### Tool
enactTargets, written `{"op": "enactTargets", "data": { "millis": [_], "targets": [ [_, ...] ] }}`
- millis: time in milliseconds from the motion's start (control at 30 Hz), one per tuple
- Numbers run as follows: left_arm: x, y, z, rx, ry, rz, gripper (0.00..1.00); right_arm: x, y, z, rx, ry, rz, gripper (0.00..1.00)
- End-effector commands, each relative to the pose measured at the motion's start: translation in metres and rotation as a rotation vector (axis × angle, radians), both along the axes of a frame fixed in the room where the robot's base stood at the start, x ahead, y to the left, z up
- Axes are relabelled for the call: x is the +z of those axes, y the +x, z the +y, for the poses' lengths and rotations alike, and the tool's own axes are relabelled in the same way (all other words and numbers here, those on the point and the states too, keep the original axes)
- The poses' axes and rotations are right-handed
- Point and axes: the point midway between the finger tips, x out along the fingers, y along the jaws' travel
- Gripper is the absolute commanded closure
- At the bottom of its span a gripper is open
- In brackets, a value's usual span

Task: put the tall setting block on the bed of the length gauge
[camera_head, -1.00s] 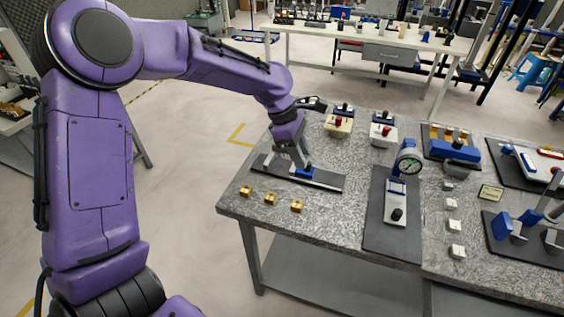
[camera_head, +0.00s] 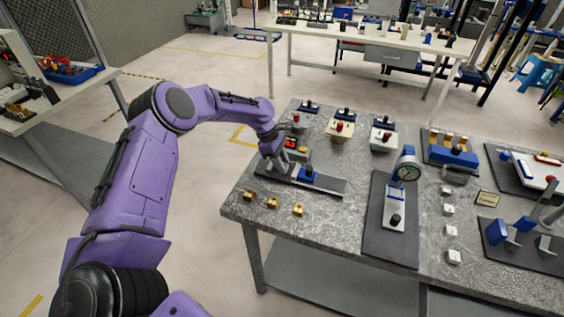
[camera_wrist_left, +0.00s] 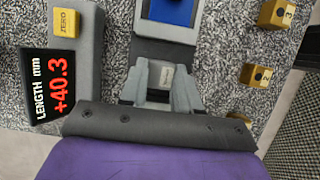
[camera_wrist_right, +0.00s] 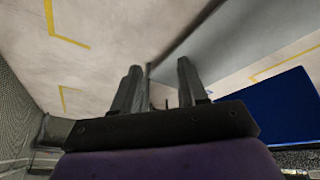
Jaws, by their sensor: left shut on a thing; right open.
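My left gripper (camera_head: 273,162) is over the left part of the bed. It is shut on a grey piece with a pale label (camera_wrist_left: 167,77). Brass blocks (camera_head: 272,203) stand in front of the gauge; I cannot tell which block is the tall setting block. My right gripper (camera_wrist_right: 158,88) is open and empty, away from the table top.
Boxes with red buttons (camera_head: 340,128) stand behind. The speckled table top (camera_head: 340,220) is bare between the brass blocks and the mat.

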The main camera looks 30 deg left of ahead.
Motion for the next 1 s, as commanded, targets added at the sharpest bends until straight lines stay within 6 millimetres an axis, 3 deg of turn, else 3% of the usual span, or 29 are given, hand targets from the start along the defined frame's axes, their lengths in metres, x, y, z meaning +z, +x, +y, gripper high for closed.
{"op": "enactTargets", "data": {
  "millis": [167,200,267,533,667,1000],
  "targets": [
    [-0.003,0.0,-0.001,0.0,0.0,0.001,1.0,-0.001,0.0,0.0,0.0,0.0,0.0,0.57],
    [-0.003,0.0,-0.001,0.0,0.0,0.001,0.62,-0.001,0.0,0.0,0.0,0.0,0.0,0.57],
    [-0.003,0.0,-0.001,0.0,-0.001,0.001,0.43,-0.001,0.0,0.0,0.0,0.0,0.0,0.57],
    [-0.002,0.0,-0.001,0.0,-0.001,0.001,0.43,0.0,0.0,0.0,0.0,0.0,0.0,0.57],
    [0.008,0.0,0.002,0.0,-0.001,-0.001,0.43,-0.002,0.0,0.0,0.0,0.0,0.0,0.57],
    [0.085,-0.007,0.034,0.0,0.001,-0.003,0.43,-0.013,0.0,0.0,0.0,0.0,0.0,0.57]
  ]
}}
